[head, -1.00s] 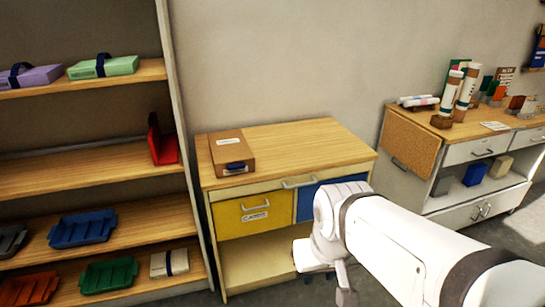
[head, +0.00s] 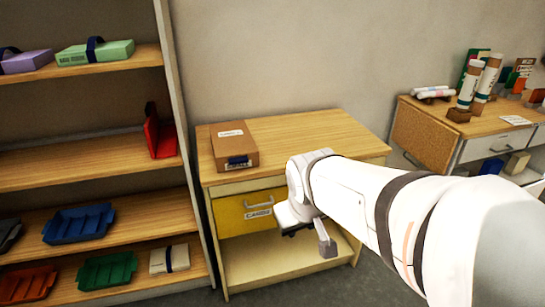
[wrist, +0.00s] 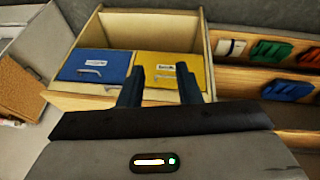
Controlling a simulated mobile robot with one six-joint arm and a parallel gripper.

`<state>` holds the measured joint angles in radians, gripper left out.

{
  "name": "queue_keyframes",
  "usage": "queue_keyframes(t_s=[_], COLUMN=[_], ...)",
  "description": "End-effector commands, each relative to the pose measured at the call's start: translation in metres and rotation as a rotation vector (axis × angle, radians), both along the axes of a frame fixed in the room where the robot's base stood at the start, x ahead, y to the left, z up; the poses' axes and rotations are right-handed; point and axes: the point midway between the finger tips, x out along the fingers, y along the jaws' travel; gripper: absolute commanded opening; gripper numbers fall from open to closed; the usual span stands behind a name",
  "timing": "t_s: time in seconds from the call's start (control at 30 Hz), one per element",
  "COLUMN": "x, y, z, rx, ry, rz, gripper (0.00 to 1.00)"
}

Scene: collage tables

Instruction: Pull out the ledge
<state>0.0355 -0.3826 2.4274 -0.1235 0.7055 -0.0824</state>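The ledge (head: 250,186) is a thin pale wooden strip under the tabletop of the small wooden cabinet (head: 320,133), above the drawers. It looks pushed in. In the head view my arm hides the handle and the ledge's right part.
A yellow drawer (head: 240,212) and a blue drawer (wrist: 92,66) sit below the ledge, both closed. A brown box (head: 233,147) lies on the tabletop. A shelf unit (head: 185,140) with trays stands left. A side table (head: 475,130) with a cork panel stands right.

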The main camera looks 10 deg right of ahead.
Motion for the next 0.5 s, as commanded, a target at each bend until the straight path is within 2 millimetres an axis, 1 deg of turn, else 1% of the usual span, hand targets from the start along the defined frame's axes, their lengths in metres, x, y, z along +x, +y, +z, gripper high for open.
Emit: queue_keyframes(t_s=[0.03,0.07,0.1,0.17,0.2,0.27,0.3,0.37,0.4,0.47,0.5], x=[0.029,0.048,0.074,0.112,0.136,0.17,0.192,0.222,0.24,0.264,0.278], y=[-0.016,-0.026,-0.041,-0.063,-0.077,-0.096,-0.109,-0.125,-0.14,-0.155,-0.163], z=[-0.03,-0.037,-0.047,-0.062,-0.071,-0.086,-0.096,-0.114,-0.124,-0.142,-0.154], rx=[-0.056,-0.099,-0.16,-0.256,-0.321,-0.418,-0.482,-0.567,-0.645,-0.738,-0.793], ry=[-0.049,-0.086,-0.139,-0.212,-0.257,-0.324,-0.368,-0.428,-0.467,-0.522,-0.556], rz=[0.04,0.075,0.127,0.211,0.268,0.358,0.42,0.517,0.565,0.656,0.716], gripper=[0.31,0.31,0.31,0.31,0.31,0.31,0.31,0.31,0.31,0.31,0.31])
